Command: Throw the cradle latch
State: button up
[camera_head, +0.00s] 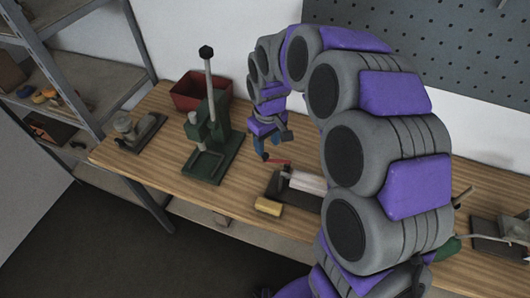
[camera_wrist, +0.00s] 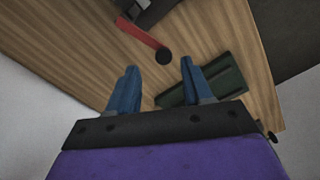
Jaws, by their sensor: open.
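A red lever with a dark round knob, which looks like the cradle latch (camera_head: 279,162), sticks out from a dark cradle (camera_head: 280,187) on the wooden bench. A pale cylinder (camera_head: 307,182) lies on the cradle. In the wrist view the red latch (camera_wrist: 139,34) runs from the dark cradle (camera_wrist: 150,10) at the top toward the middle, ending in the black knob (camera_wrist: 164,56). My gripper (camera_head: 266,150) is above the bench at the knob end. Its blue fingers (camera_wrist: 159,66) are open, with the knob showing between and just beyond the tips. I cannot tell the height gap.
A green lever press (camera_head: 212,140) stands left of my gripper; its base (camera_wrist: 215,76) shows beyond the fingers. A red bin (camera_head: 200,90) is behind it. A yellow block (camera_head: 268,206) lies in front of the cradle. My arm hides the bench right of the cradle.

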aim_at(265, 154)
jog(key=f, duration=0.4)
jog(key=shift+a+b, duration=0.25)
jog(key=shift+b, duration=0.1)
jog(key=shift+a+f, duration=0.15)
jog(key=shift+a, duration=0.35)
jog(key=shift+d, duration=0.75)
jog(key=c, duration=0.3)
jog(key=shift+c, duration=0.8)
jog(key=shift+a, duration=0.3)
grip_shut()
